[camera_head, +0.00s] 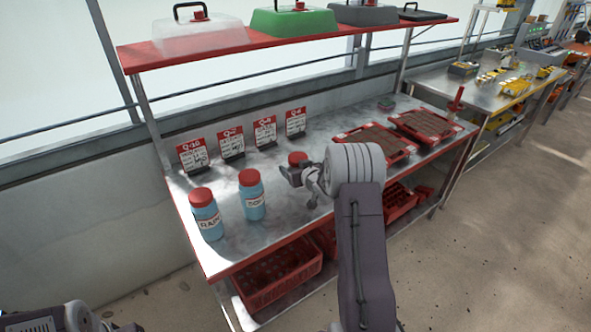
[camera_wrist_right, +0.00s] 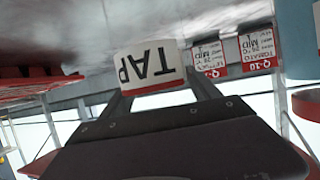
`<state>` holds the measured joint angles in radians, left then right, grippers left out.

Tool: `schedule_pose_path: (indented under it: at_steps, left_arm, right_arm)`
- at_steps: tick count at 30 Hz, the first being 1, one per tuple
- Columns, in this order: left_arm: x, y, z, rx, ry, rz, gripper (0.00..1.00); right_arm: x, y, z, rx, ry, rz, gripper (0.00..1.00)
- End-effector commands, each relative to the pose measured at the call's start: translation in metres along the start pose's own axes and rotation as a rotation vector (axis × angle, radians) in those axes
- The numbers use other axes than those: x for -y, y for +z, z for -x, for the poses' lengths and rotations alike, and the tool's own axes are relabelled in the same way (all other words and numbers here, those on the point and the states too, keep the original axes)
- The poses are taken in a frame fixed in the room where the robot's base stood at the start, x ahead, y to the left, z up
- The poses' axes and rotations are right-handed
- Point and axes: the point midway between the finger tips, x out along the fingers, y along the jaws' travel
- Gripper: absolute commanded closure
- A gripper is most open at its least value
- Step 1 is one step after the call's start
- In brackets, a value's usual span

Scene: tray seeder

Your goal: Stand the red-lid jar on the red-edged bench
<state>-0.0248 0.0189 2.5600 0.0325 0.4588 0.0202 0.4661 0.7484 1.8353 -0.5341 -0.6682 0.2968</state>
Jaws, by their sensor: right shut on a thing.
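My right gripper (camera_head: 303,178) is shut on a short jar with a red lid (camera_head: 298,158), over the left-middle part of the red-edged bench (camera_head: 275,218). The right wrist view is upside down. There the jar's white side with the letters TAP (camera_wrist_right: 150,64) sits between the two fingers (camera_wrist_right: 160,97), with its red band at the lid end. Its base lies close to the bench top; I cannot tell whether they touch. The jar looks about upright. Part of my left gripper (camera_head: 118,326) shows at the bottom left edge, cut off, and its jaws are unclear.
Two blue bottles with red caps (camera_head: 206,217) (camera_head: 252,196) stand left of the jar. Several red-and-white cards (camera_head: 232,143) stand behind. Soil trays (camera_head: 376,142) (camera_head: 425,125) lie to the right. A red shelf (camera_head: 290,42) with domes overhangs the bench; red crates (camera_head: 279,275) sit below.

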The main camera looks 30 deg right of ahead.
Motion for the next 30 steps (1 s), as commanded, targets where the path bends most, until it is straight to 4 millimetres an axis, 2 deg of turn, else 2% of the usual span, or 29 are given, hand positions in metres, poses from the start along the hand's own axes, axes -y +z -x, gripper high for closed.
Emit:
schedule_pose_path:
  at_steps: [9,10,12,23,26,30]
  left_arm:
    - [0.0,0.0,-0.003,0.0,0.0,0.0,0.64]
    - [0.0,0.0,-0.003,0.0,0.0,0.0,0.64]
    - [0.0,0.0,-0.002,0.0,0.0,0.0,0.64]
    - [0.0,0.0,0.002,0.0,0.0,0.0,0.64]
    - [0.0,0.0,0.002,0.0,0.0,0.0,0.64]
    - [0.0,0.0,0.004,0.0,0.0,0.0,0.64]
  right_arm:
    - [0.0,0.003,-0.001,-0.002,0.001,0.0,0.72]
    - [0.0,0.003,-0.001,-0.002,0.001,0.0,0.26]
    - [0.0,0.002,-0.001,-0.002,0.001,0.0,0.07]
    - [0.0,-0.003,0.001,-0.003,0.001,0.0,0.07]
    - [-0.001,-0.002,0.013,-0.001,0.002,-0.001,0.07]
    - [-0.002,-0.003,0.044,-0.003,0.003,-0.001,0.07]
